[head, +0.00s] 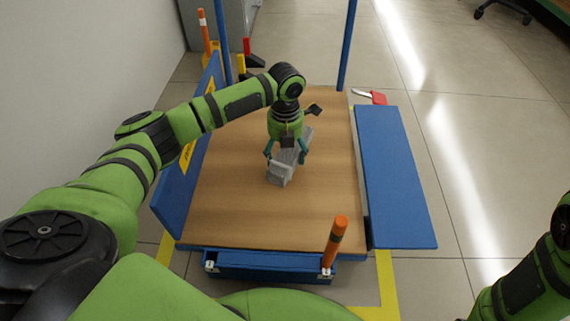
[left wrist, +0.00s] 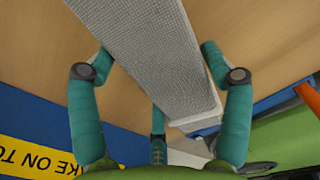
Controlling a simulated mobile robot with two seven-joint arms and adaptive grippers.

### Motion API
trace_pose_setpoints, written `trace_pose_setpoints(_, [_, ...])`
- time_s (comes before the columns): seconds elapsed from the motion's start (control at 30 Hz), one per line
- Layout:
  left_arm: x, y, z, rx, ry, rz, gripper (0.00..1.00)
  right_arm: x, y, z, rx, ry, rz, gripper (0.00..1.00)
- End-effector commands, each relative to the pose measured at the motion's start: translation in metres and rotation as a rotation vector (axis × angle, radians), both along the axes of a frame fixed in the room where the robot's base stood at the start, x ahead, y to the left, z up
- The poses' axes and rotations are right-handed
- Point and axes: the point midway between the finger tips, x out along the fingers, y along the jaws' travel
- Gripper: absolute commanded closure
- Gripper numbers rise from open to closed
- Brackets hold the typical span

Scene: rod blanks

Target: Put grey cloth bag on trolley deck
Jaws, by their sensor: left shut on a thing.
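The grey cloth bag (head: 280,174) is a long, pale grey textured block over the middle of the trolley deck (head: 235,215), a wood-brown board with blue sides. My left gripper (head: 287,156) is shut on the bag from above. In the left wrist view the bag (left wrist: 155,55) runs between the teal fingers of the left gripper (left wrist: 158,75), with the brown deck (left wrist: 275,40) behind it. I cannot tell whether the bag touches the deck. The gripper hides part of the bag in the head view. My right gripper is out of view.
A blue side panel (head: 395,180) lies flat at the right, and another blue panel (head: 188,165) slants up at the left. Blue posts (head: 347,45) rise at the far end. An orange post (head: 335,240) stands at the near edge. A red-handled tool (head: 376,97) lies beyond the right panel.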

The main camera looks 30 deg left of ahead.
Motion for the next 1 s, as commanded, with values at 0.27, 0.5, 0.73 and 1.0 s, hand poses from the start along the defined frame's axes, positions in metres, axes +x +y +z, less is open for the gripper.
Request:
trace_pose_setpoints(0.27, [0.0,0.0,-0.039,0.0,-0.001,-0.001,0.57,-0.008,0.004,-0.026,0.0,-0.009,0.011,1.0])
trace_pose_setpoints(0.5, [0.0,0.0,-0.037,0.0,-0.001,-0.001,0.57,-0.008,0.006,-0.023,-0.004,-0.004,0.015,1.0])
trace_pose_setpoints(0.73, [0.0,0.0,-0.04,0.0,0.0,-0.002,0.0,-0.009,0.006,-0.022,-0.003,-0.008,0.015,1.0])
trace_pose_setpoints(1.0, [0.0,0.0,-0.039,0.0,0.0,-0.002,0.0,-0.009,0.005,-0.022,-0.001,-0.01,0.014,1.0])
